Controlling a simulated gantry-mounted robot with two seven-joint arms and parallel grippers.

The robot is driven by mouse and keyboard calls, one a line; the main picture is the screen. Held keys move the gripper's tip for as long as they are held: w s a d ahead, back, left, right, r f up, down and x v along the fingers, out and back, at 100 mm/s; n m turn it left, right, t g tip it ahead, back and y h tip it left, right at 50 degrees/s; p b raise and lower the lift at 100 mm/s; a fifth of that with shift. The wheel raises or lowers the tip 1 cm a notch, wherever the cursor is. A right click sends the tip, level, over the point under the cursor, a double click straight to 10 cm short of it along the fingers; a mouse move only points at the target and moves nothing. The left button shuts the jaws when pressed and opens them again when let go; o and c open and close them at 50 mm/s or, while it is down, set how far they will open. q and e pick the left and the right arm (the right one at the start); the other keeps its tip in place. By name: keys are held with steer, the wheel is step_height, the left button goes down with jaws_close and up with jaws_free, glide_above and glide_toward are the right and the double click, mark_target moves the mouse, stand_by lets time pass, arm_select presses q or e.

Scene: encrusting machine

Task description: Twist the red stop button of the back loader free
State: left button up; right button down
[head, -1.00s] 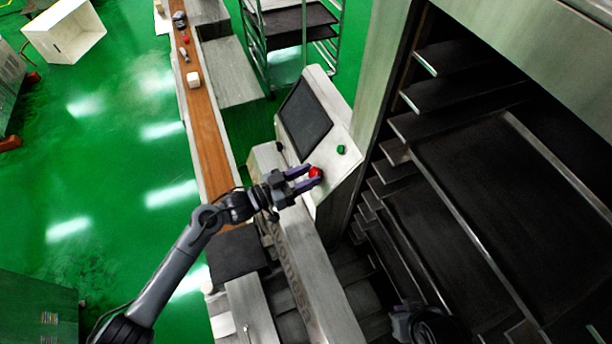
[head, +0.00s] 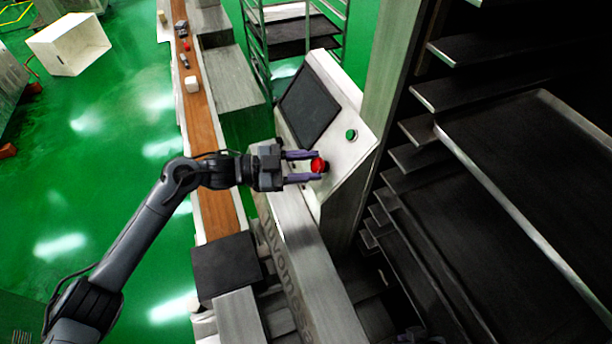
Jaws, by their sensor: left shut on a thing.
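The red stop button (head: 317,165) sits low on the pale sloped control panel (head: 345,165) of the back loader. My left gripper (head: 316,167) comes in from the left and has its two purple fingers on either side of the button, shut on it. A green button (head: 351,134) is on the same panel, up and to the right of the red one. A dark screen (head: 308,105) fills the panel's upper left. Of my right gripper, only a dark, unclear bit may show at the bottom edge; its fingers cannot be made out.
A rack of dark trays (head: 530,190) stands close on the right. A brown conveyor belt (head: 200,118) with small items runs along the left. A wire rack (head: 290,35) stands behind the panel. A white box (head: 70,45) lies on the open green floor.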

arm_select(q)
steer(key=shift+w+f+m+g+b, duration=0.1)
steer(key=shift+f+m+g+b, duration=0.2)
steer(key=shift+m+g+b, duration=0.15)
steer(key=o, duration=1.1)
steer(key=shift+d+r, duration=0.15)
steer(key=shift+d, duration=0.05)
steer(key=shift+c, duration=0.2)
steer(key=shift+a, duration=0.15)
steer(key=s+a, duration=0.1)
steer(key=a, duration=0.9)
steer(key=shift+s+a+r, duration=0.15)
steer(key=shift+a+r, duration=0.15)
